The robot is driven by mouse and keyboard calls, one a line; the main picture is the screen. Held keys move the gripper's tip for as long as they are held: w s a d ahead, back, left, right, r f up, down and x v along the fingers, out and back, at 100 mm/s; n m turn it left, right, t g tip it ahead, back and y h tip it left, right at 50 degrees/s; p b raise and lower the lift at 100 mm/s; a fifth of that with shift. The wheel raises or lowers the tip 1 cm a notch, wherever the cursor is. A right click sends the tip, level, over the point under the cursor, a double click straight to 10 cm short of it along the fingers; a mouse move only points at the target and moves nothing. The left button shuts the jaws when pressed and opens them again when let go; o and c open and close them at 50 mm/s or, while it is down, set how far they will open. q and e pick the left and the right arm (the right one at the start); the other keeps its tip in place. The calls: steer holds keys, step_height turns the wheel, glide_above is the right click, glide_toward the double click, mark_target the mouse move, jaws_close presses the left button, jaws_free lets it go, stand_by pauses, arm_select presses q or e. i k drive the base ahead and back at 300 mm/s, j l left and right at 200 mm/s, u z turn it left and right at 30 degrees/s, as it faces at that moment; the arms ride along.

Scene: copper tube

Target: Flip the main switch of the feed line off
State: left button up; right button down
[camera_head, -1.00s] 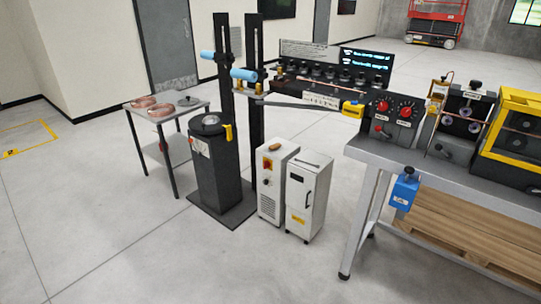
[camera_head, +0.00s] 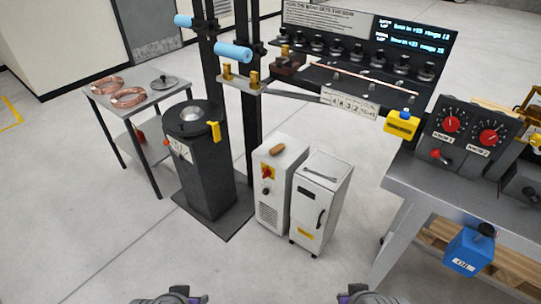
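A white cabinet (camera_head: 278,190) stands on the floor in the middle of the head view. A red rotary switch on a yellow plate (camera_head: 266,173) is on its front, near the top; it looks like a main switch, but its position is too small to read. A small dark knob (camera_head: 265,191) is below it. My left gripper (camera_head: 172,297) and my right gripper (camera_head: 364,296) show only as dark grey and purple parts at the bottom edge, well short of the cabinet. Their fingers cannot be made out.
A second white cabinet (camera_head: 318,205) stands close on the right. A black drum stand (camera_head: 205,170) is on the left, with a side table (camera_head: 150,100) of copper coils behind it. A workbench (camera_head: 440,205) with a blue box (camera_head: 469,250) is at right. Floor before the cabinets is clear.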

mark_target(266, 172)
steer(key=i+j, duration=0.1)
steer(key=i, duration=0.6)
steer(key=i+j, duration=0.1)
steer(key=i, duration=0.6)
steer(key=l+z, duration=0.05)
